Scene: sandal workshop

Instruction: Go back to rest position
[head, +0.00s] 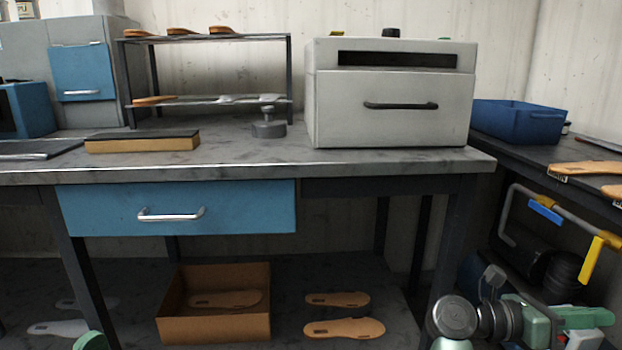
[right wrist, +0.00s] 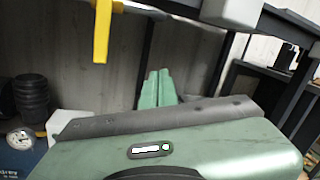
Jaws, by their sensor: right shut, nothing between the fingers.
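My right gripper (head: 598,317) is at the lower right of the head view, in front of the pipes and dark cylinders beside the workbench. Its green fingers also show in the right wrist view (right wrist: 155,89), close together and with nothing between them. Only a rounded green piece, perhaps part of my left arm, shows at the bottom left edge of the head view. My left gripper itself is not in view.
The workbench (head: 400,170) has a blue drawer (head: 180,208) and bears a grey oven-like box (head: 390,105). Below are a cardboard box (head: 215,325) and loose soles (head: 345,328). A yellow valve handle (right wrist: 102,30) hangs near my right gripper. A blue bin (head: 517,122) stands right.

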